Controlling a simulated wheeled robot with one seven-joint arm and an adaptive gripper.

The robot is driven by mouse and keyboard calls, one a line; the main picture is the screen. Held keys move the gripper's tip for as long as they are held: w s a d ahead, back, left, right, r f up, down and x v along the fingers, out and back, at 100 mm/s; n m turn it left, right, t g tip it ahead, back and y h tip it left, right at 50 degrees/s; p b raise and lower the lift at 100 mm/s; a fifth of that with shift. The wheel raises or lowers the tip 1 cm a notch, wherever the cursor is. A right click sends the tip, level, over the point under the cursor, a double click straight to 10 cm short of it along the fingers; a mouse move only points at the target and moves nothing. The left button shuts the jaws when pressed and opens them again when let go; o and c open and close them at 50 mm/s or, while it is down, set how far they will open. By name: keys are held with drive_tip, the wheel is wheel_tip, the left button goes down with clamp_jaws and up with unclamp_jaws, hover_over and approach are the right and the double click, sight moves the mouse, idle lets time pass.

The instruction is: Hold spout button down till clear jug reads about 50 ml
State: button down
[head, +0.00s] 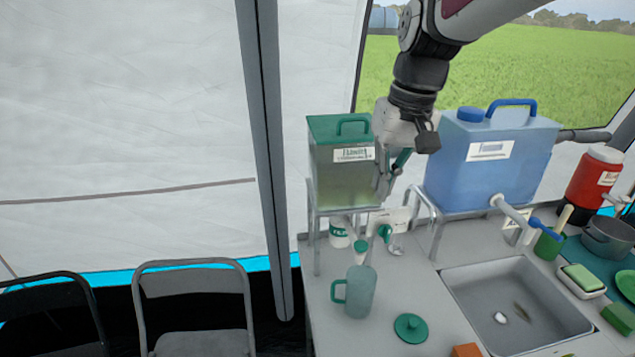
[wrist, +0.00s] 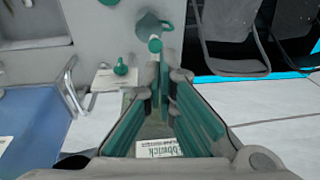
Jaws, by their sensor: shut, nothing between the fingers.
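The clear jug (head: 361,292), greenish with a handle on its left, stands upright on the counter; it also shows in the wrist view (wrist: 151,28). The dispenser (head: 340,175) has a green lid and sits on a metal stand. My gripper (head: 383,192) is shut and empty, pointing down in front of the dispenser's right side. In the wrist view my fingertips (wrist: 160,75) lie near small green parts; contact cannot be told. The jug's scale and any water level are not readable.
A blue water container (head: 490,155) with its own spout stands right of my gripper. A sink (head: 515,305), a green lid (head: 411,327) and an orange block (head: 466,350) lie in front. A white card (head: 398,215) and small green-capped containers crowd the area behind the jug.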

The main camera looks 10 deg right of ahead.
drive_tip(key=g+p, duration=0.1)
hover_over(360, 244)
drive_tip(key=d, duration=0.1)
drive_tip(key=shift+f, duration=0.65)
drive_tip(key=shift+s+d, duration=0.1)
drive_tip(key=shift+s, duration=0.25)
drive_tip(key=f, duration=0.4)
drive_tip(key=f+p, duration=0.1)
drive_tip(key=f, duration=0.3)
drive_tip(key=a+f+p, duration=0.1)
drive_tip(key=f, duration=0.3)
drive_tip(key=shift+w+f, duration=0.15)
drive_tip(key=shift+f, duration=0.2)
drive_tip(key=shift+w+f+p, duration=0.1)
drive_tip(key=shift+f+p, duration=0.2)
drive_tip(key=shift+f, duration=0.4)
